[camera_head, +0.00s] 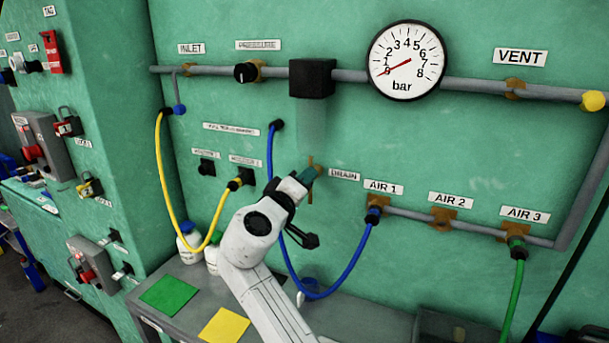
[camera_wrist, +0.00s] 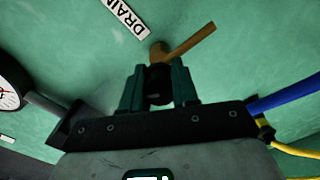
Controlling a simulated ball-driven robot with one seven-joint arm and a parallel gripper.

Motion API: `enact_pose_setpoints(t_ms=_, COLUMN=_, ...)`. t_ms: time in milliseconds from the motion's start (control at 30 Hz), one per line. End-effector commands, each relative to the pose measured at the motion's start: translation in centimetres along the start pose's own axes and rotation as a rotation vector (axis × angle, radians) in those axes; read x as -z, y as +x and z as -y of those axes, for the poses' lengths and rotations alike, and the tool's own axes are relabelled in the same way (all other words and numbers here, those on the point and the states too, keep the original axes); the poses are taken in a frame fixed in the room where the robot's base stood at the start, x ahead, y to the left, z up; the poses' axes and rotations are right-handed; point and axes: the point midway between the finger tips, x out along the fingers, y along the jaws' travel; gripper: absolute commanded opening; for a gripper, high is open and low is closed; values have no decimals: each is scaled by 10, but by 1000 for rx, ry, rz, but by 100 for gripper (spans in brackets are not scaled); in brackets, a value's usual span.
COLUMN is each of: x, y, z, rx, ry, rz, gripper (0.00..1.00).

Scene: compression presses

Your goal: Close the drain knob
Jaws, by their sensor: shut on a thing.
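The DRAIN label (camera_head: 344,174) is on the green wall, just right of my gripper (camera_head: 307,175) in the head view. In the wrist view, my gripper (camera_wrist: 158,88) has its two teal fingers on either side of a dark round drain knob (camera_wrist: 158,84) and is shut on it. A brass fitting with a thin brass pipe (camera_wrist: 190,40) shows beyond the knob. The DRAIN label also shows in the wrist view (camera_wrist: 128,16). In the head view the knob is mostly hidden by the fingers; part of the brass pipe (camera_head: 310,194) shows.
A clear bowl under a black block (camera_head: 312,77) hangs above my gripper. A blue hose (camera_head: 352,262) loops close to my wrist, and a yellow hose (camera_head: 163,185) hangs left. The pressure gauge (camera_head: 406,60) reads near 0. A bench (camera_head: 205,275) with bottles stands below.

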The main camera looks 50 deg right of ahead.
Motion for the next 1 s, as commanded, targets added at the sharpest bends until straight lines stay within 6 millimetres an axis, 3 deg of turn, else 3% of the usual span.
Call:
enact_pose_setpoints(t_ms=500, x=4, y=-1, z=-2, rx=-1, ry=-414, rz=-10, gripper=0)
enact_pose_setpoints(t_ms=1000, x=4, y=-1, z=1, rx=-2, ry=-549, rz=-11, gripper=0)
